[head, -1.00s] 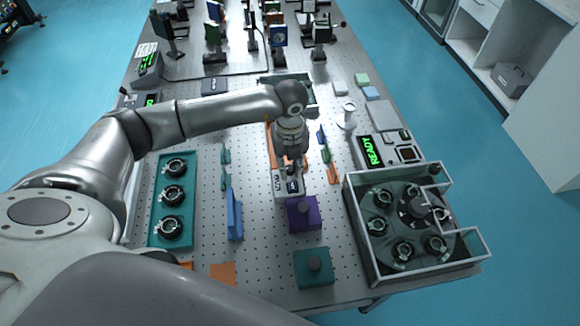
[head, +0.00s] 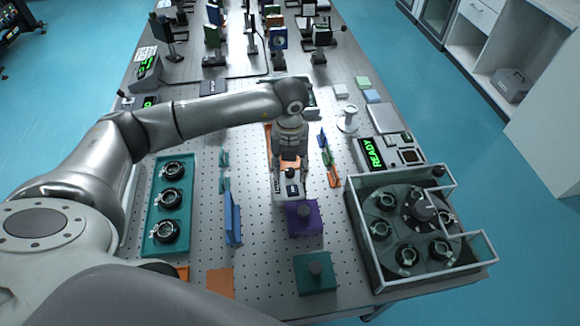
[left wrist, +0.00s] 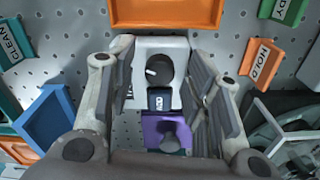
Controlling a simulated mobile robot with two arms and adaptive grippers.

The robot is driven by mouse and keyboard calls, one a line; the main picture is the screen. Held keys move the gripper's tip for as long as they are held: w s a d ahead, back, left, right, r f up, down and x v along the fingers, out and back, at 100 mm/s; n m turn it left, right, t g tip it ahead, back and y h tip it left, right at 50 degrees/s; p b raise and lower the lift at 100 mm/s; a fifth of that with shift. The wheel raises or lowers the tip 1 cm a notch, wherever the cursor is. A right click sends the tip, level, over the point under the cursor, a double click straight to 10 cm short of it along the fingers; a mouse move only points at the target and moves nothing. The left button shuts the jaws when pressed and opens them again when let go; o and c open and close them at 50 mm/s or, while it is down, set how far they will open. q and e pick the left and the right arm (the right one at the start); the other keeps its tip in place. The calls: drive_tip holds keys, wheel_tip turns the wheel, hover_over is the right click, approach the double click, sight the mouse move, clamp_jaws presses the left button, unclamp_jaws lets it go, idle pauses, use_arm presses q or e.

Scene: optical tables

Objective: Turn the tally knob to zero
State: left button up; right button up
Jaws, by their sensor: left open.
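My left gripper (head: 289,168) is over the box, pointing down. In the left wrist view its open fingers (left wrist: 163,70) stand on both sides of the knob, with gaps and nothing held. My right gripper is not in view.
A purple block (head: 304,219) with a knob stands close to the box, a teal block (head: 315,272) nearer the front edge. A walled round carousel (head: 405,225) is at right, a teal tray (head: 168,210) at left. Blue (head: 232,218) and orange holders stand around.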

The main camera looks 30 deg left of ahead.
sight(290, 171)
use_arm(q)
wheel_tip(290, 171, up, 12)
idle(0.6)
drive_tip(key=shift+f, duration=0.1)
